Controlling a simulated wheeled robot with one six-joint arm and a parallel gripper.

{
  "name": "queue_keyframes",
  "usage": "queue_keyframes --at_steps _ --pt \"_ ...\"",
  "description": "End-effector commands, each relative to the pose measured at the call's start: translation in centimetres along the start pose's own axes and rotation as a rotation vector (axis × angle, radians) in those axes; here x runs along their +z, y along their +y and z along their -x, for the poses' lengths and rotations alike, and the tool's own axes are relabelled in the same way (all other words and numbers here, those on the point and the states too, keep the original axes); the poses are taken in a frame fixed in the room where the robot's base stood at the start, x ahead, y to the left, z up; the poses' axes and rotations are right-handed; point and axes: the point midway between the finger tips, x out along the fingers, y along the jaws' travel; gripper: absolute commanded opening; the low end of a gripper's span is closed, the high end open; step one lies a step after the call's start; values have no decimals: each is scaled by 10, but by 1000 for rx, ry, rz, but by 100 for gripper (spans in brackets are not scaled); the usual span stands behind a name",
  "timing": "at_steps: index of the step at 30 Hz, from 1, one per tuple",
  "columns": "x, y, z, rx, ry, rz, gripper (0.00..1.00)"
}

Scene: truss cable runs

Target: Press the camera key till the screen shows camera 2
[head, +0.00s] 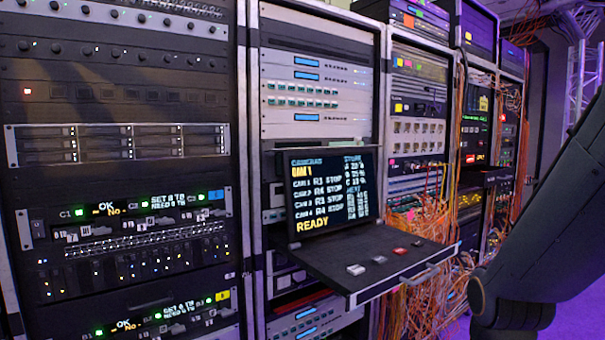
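The screen (333,192) stands upright at the back of a pulled-out drawer in the middle rack. It reads CAMERAS at the top, with CAM 1 in orange below, rows of camera text, and READY in yellow at the bottom. The drawer (345,281) carries a row of small keys: a white key (355,269), a dark grey key (379,259), a red key (400,250) and another dark key (417,243). No label on the keys is legible, so I cannot tell which is the camera key. My gripper is not in view; only dark links of my arm show at right.
A drawer handle (419,275) runs along the drawer's front edge. Orange cables (425,215) hang in a dense bundle right of the drawer. A dark rack (120,180) with lit panels stands at left. Purple floor (580,316) shows at bottom right.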

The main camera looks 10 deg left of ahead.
Motion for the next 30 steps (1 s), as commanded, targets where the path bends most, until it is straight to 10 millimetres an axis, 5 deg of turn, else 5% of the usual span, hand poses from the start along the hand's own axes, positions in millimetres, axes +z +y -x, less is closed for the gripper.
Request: queue_keyframes --at_steps 8,30 --pt "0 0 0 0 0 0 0" --pt "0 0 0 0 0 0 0"
